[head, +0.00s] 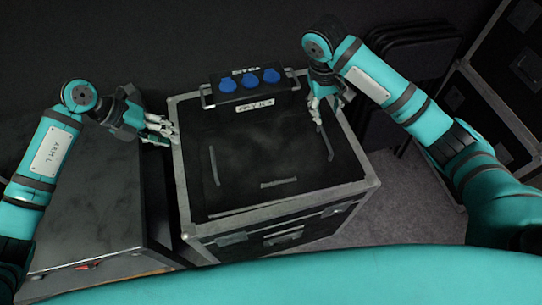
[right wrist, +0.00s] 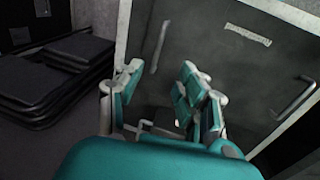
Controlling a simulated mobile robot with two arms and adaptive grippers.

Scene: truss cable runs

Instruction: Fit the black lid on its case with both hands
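The black lid (head: 255,150) lies flat over the top of the metal-edged case (head: 290,236); I cannot tell whether it is seated flush. The lid has a pale label strip (head: 278,183), a left handle (head: 214,165) and a right handle (head: 325,142). My left gripper (head: 163,132) is open and empty beside the case's left edge. My right gripper (head: 328,100) is above the lid's right side, near the right handle. In the right wrist view its fingers (right wrist: 158,88) are apart with nothing between them, and the handle (right wrist: 160,47) lies beyond them.
A black power box with blue sockets (head: 250,84) sits at the case's back edge. A dark flat-topped case (head: 95,200) stands close on the left. Folded black chairs (head: 405,60) and another metal-edged case (head: 490,110) are at the right. Carpet (head: 410,205) shows right of the case.

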